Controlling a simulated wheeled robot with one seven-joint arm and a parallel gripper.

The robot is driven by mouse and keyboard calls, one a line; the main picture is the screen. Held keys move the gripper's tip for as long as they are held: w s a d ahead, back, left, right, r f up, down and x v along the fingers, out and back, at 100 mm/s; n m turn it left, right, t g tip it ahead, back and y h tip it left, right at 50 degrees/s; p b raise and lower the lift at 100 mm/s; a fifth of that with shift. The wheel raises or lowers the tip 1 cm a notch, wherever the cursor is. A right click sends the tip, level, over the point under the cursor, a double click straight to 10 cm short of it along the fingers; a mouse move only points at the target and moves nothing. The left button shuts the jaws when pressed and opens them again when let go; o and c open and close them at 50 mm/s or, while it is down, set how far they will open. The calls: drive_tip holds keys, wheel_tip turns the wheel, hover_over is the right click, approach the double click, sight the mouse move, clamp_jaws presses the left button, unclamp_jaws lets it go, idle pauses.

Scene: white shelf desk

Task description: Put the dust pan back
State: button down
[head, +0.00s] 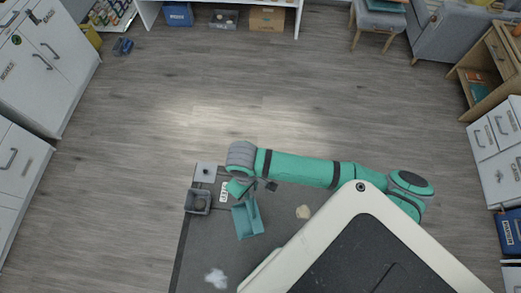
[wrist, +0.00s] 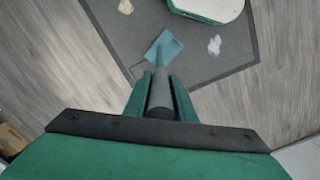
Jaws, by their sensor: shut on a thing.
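The dust pan has a teal pan (wrist: 163,47) and a dark grey round handle. In the wrist view the handle runs between the two teal fingers of my gripper (wrist: 160,95), which is shut on it. The pan sticks out beyond the fingertips, over the dark mat. In the head view the teal pan (head: 247,217) shows just below the end of my arm, above the left part of the mat. My gripper is mostly hidden there under the arm. I cannot tell how high the pan is held.
A dark grey mat (head: 205,250) bears a white patch (head: 215,278) and a tan patch (head: 303,212). A small grey box (head: 198,202) shows near the mat's left edge. White cabinets (head: 65,55) stand at left, a grey armchair (head: 450,35) at upper right. The middle floor is open.

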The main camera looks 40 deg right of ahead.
drive_tip(key=w+d+f, duration=0.4)
drive_tip(key=d+f, duration=0.7)
drive_tip(key=f, duration=0.1)
drive_tip(key=shift+d, duration=0.15)
drive_tip(key=c, duration=1.5)
unclamp_jaws()
drive_tip(key=shift+f, duration=0.1)
drive_tip(key=r, duration=1.2)
drive_tip(key=shift+w+r, duration=0.1)
drive_tip(key=shift+w, duration=0.1)
